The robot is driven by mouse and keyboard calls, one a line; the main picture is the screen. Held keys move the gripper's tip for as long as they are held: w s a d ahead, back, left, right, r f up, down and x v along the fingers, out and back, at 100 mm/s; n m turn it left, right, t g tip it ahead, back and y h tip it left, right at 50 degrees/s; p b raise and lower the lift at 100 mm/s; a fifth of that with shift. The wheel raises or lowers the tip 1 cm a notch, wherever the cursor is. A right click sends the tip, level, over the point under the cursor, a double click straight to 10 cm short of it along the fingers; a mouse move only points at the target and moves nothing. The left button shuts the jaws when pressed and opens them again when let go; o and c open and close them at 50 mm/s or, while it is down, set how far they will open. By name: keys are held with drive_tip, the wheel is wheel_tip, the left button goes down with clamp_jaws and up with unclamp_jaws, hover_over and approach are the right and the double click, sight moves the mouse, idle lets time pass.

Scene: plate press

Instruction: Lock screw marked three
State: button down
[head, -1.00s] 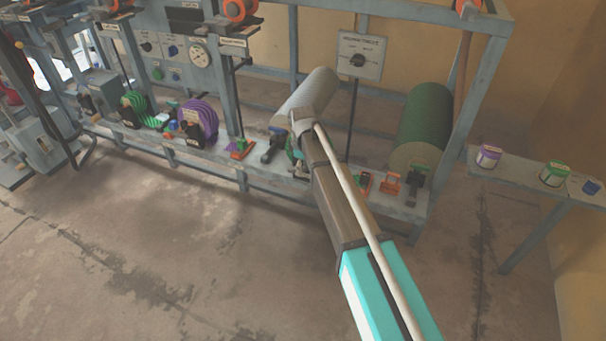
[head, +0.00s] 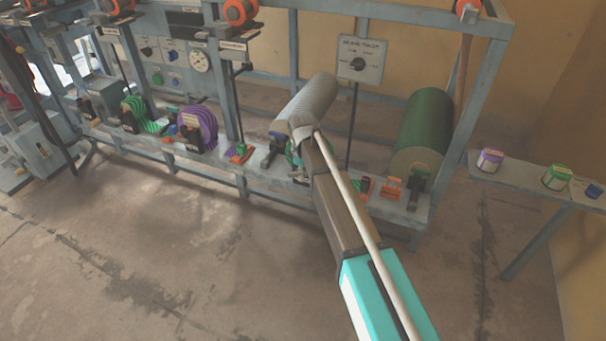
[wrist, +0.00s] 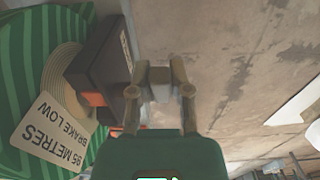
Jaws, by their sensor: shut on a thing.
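No screw marked three can be made out in either view. A tag (wrist: 52,130) on the drum reads "95 METRES BRAKE LOW". In the head view my arm reaches to the rack by the grey roll, and its wrist hides the fingertips.
A side table (head: 530,185) with jars stands at right. The floor in front is clear.

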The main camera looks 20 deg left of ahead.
drive_tip(key=shift+s+d+f+y+b, duration=0.1)
drive_tip(key=shift+f+y+b, duration=0.1)
drive_tip(key=shift+y, duration=0.25)
drive_tip(key=shift+d+f+y+b, duration=0.1)
drive_tip(key=shift+y+b, duration=0.1)
drive_tip(key=shift+y, duration=0.25)
drive_tip(key=shift+f+y+b, duration=0.2)
drive_tip(key=shift+y+b, duration=0.45)
drive_tip(key=shift+y, duration=0.35)
drive_tip(key=shift+a+y+b, duration=0.1)
drive_tip(key=shift+y+b, duration=0.3)
drive_tip(key=shift+y, duration=0.3)
drive_tip(key=c, duration=0.6)
unclamp_jaws()
drive_tip(key=shift+o, duration=0.2)
drive_tip(key=shift+r+h+p, duration=0.15)
drive_tip(key=shift+h+p, duration=0.25)
drive_tip(key=shift+p, duration=0.05)
